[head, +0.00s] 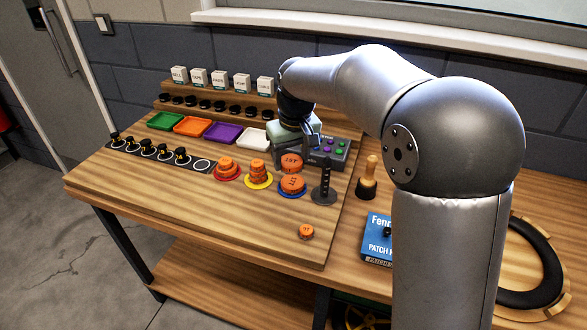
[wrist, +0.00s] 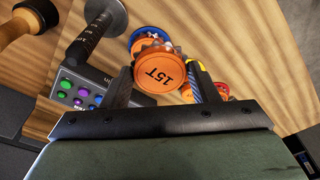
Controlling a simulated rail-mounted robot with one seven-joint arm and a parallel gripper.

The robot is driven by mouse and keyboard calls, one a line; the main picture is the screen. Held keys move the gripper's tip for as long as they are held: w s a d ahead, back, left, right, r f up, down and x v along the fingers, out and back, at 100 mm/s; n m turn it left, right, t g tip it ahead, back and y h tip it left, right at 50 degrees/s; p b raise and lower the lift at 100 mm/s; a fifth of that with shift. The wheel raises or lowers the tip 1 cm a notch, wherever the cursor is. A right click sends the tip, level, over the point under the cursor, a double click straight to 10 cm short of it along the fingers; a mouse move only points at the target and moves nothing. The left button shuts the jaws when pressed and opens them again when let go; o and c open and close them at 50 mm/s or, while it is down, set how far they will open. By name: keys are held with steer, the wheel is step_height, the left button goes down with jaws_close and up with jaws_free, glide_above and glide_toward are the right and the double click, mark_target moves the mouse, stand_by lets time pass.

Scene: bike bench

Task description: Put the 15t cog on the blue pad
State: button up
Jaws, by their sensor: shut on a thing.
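My gripper (wrist: 160,82) is shut on the orange 15t cog (wrist: 160,72), its label facing the wrist camera. In the head view the held 15t cog (head: 291,162) is just behind the blue pad (head: 284,193); its exact height above the bench is hard to tell. Another orange cog (head: 292,183) lies on the blue pad. In the wrist view the blue pad (wrist: 133,38) and its cog show just beyond the held cog, partly hidden by it.
A dark post on a round base (head: 324,195) stands right of the blue pad. A button box (head: 327,150) is behind. Yellow (head: 259,184) and red (head: 228,176) pads with stacked orange cogs are to the left. A small orange cog (head: 306,232) lies near the front.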

mark_target(296, 155)
steer(key=w+f, duration=0.4)
steer(key=f, duration=0.1)
steer(key=shift+p, duration=0.3)
steer(key=shift+w+f, duration=0.15)
steer(key=shift+f, duration=1.6)
steer(key=shift+f, duration=0.15)
steer(key=shift+f, duration=0.15)
steer(key=o, duration=1)
steer(key=r, duration=0.4)
steer(key=s+r, duration=0.1)
steer(key=r, duration=0.6)
steer(key=shift+s+d+r, duration=0.2)
steer(key=shift+d+r, duration=0.15)
steer(key=shift+d, duration=0.05)
steer(key=shift+s+d+r, duration=0.1)
steer(key=shift+s+r, duration=0.05)
steer(key=shift+r, duration=0.25)
